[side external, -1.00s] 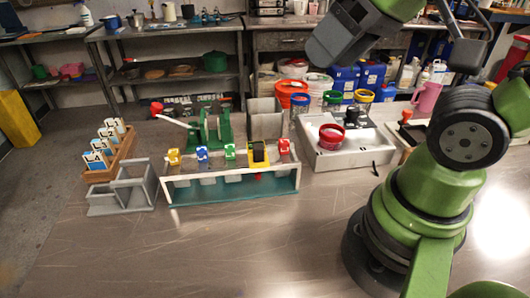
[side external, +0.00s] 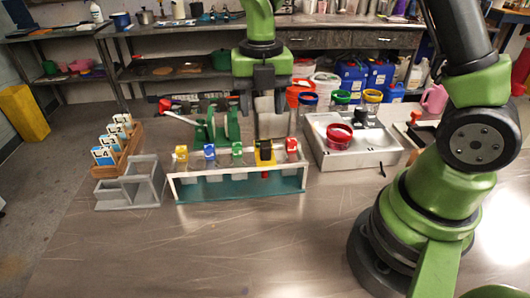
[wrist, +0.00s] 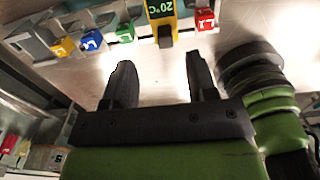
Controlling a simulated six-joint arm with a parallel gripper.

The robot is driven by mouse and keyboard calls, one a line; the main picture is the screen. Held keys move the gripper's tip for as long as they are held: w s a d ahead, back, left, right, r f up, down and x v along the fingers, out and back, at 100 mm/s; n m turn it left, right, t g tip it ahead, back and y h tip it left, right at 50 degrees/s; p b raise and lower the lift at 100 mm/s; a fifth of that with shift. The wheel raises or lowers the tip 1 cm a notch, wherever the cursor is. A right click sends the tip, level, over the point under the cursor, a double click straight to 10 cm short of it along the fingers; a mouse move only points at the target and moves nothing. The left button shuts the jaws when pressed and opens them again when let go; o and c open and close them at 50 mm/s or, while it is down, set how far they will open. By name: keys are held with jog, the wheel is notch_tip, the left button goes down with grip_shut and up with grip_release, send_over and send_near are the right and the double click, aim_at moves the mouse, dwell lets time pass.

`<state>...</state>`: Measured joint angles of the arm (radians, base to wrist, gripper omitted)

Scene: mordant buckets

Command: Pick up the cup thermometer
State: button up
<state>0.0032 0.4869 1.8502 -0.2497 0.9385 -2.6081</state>
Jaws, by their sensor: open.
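The cup thermometer is a yellow block with a dark display (side external: 264,153). It sits in the white-and-teal rack (side external: 240,187), between a green and a red tagged piece. In the wrist view the thermometer (wrist: 161,16) shows at the top edge, reading 20°C, partly cut off. My gripper (side external: 264,106) is open and empty, fingers pointing down, above and behind the rack in the side view. In the wrist view my fingertips (wrist: 157,68) are apart, with the thermometer beyond the gap between them, not touching.
Yellow, blue, green and red tagged pieces line the rack. A green stand (side external: 217,127) is behind it. A grey open box (side external: 130,183) and a wooden card holder (side external: 118,148) stand left. A white tray (side external: 352,155) with a red cup (side external: 339,136) stands right. The front table is clear.

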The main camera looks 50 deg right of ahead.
aim_at(265, 146)
notch_tip(265, 146, down, 4)
jog(key=shift+s+f, duration=0.1)
jog(key=f, duration=0.5)
jog(key=shift+s+a, duration=0.15)
jog(key=shift+s, duration=0.25)
grip_shut()
